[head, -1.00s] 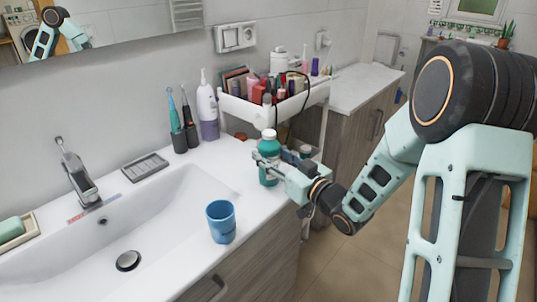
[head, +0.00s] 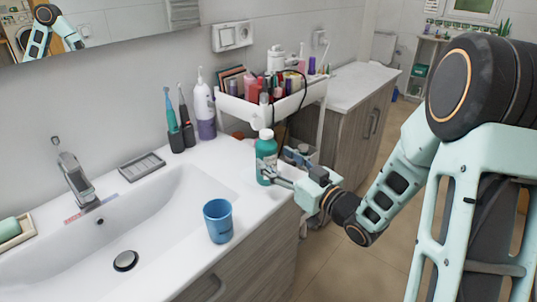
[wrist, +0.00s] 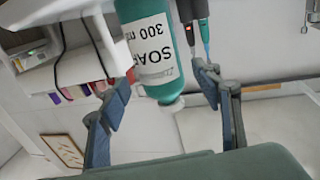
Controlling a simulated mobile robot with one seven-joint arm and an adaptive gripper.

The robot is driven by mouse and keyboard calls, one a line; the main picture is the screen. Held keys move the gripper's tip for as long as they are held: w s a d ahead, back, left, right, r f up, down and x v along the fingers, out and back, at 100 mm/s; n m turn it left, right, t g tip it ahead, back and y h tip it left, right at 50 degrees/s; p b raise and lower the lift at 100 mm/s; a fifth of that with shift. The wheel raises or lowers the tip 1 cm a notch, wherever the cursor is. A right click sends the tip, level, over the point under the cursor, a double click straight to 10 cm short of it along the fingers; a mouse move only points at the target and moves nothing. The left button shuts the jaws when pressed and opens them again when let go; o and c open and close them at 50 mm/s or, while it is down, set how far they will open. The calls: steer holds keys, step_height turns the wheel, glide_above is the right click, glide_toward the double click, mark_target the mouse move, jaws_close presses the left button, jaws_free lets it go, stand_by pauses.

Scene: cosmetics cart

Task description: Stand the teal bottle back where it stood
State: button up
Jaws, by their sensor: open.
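The teal bottle (head: 266,160) with a white cap stands upright on the right end of the white counter, beside the cart. In the wrist view the bottle (wrist: 178,72) appears upside down, with a white label reading SOAP 300 ml. My gripper (head: 279,166) is open at the bottle's right side, low near the counter. In the wrist view the two fingers (wrist: 163,88) are spread apart with the bottle in the gap ahead of them. I cannot tell whether a fingertip still touches it.
A blue cup (head: 219,222) stands at the counter's front edge, beside the sink basin (head: 165,215). A white cart (head: 262,112) full of cosmetics is behind the bottle. A purple-and-white pump bottle (head: 205,112) and two toothbrushes (head: 180,120) stand along the wall.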

steer(key=v, duration=0.8)
